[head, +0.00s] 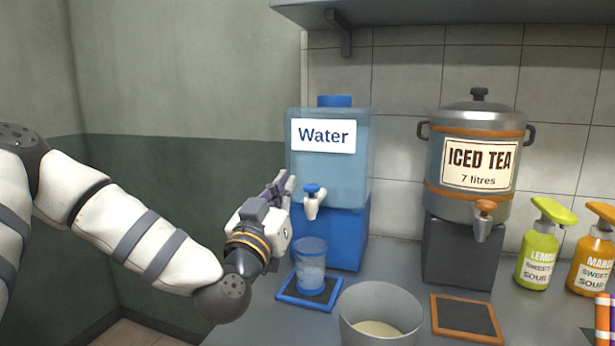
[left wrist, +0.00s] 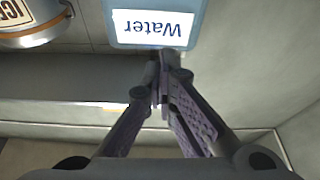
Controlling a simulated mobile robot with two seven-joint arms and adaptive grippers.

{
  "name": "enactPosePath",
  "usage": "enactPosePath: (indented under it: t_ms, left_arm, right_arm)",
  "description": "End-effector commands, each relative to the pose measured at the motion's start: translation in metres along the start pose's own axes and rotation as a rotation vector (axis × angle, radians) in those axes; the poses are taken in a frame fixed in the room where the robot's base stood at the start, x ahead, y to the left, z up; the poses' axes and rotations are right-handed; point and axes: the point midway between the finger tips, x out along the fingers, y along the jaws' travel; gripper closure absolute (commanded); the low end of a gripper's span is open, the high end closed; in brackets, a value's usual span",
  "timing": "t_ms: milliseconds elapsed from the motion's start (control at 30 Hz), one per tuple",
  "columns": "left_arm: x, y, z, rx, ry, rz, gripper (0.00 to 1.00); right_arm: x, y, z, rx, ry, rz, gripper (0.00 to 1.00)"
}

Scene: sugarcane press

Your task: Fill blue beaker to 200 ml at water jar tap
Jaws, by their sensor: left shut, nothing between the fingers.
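The water jar (head: 330,170) stands on a blue base (head: 345,240) and carries a "Water" label. Its white tap (head: 311,207) has a blue handle (head: 313,190). The clear, blue-tinted beaker (head: 311,268) stands upright below the tap on a blue-edged dark mat (head: 285,296). It seems to hold clear liquid; I cannot read the level. My left gripper (head: 283,183) is shut and empty, just left of the tap handle, apart from it as far as I can tell. In the left wrist view its fingertips (left wrist: 160,58) meet below the upside-down label. My right gripper is not in view.
A metal pot (head: 380,312) with pale contents stands at the front. An iced tea urn (head: 477,165) on a dark block is at the right, with an orange-edged mat (head: 466,318) before it. Green (head: 541,250) and orange (head: 590,255) pump bottles stand farther right.

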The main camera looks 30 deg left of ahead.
Motion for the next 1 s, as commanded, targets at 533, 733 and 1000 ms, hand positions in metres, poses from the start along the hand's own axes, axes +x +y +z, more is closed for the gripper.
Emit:
enactPosePath:
  t_ms: [533, 733, 1000]
  left_arm:
    - [0.067, 0.0, 0.007, 0.003, -0.008, 0.0, 1.0]
    - [0.098, 0.0, 0.017, 0.002, -0.016, 0.001, 1.0]
    - [0.087, 0.001, 0.04, 0.0, -0.007, 0.002, 1.0]
  right_arm:
    - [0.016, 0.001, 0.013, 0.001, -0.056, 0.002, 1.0]
    - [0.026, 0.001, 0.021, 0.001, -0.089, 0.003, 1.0]
    - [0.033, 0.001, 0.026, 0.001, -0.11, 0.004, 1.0]
